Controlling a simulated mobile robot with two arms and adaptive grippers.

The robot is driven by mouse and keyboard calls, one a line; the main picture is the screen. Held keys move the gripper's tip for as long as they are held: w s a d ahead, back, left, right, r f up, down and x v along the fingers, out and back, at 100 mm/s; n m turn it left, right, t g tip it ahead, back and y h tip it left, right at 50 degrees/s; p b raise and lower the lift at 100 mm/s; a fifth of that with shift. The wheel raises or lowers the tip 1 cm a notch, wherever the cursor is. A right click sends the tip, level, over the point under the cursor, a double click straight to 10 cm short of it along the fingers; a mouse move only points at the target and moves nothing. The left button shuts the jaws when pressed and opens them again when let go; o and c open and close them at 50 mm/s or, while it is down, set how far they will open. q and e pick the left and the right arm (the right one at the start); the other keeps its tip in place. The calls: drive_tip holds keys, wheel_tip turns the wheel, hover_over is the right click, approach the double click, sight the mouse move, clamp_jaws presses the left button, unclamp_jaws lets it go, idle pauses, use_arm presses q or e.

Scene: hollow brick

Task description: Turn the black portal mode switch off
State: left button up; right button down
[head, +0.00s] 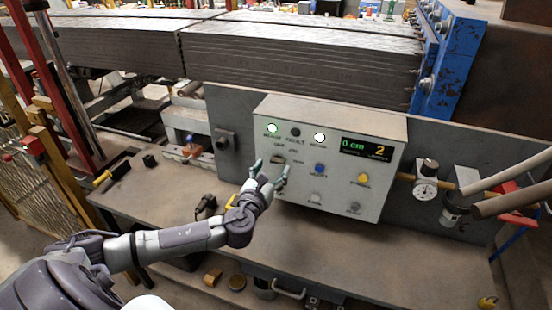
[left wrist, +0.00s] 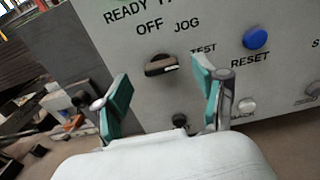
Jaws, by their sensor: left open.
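The black mode switch (left wrist: 160,65) is a rotary knob on the light grey control panel (head: 340,185). Labels OFF, JOG and TEST stand around it. The knob lies nearly level in the left wrist view, with a white mark at its right end, toward TEST. In the head view the switch (head: 278,159) shows just above and between my fingertips. My left gripper (head: 271,172) is open and empty in front of the panel. In the left wrist view the left gripper (left wrist: 161,95) has its teal fingers spread on either side of the knob, apart from it. My right gripper is not in view.
A blue RESET button (left wrist: 255,38) sits right of the switch, and a small black knob (left wrist: 180,122) below it. A lit display (head: 367,148) is on the panel's right. A pressure gauge (head: 425,190) stands beyond. The workbench (head: 150,190) carries a few small items.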

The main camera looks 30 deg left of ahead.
sight(276, 162)
use_arm(q)
drive_tip(key=shift+x, duration=1.7)
drive_tip(key=c, duration=1.1)
drive_tip(key=shift+c, duration=0.2)
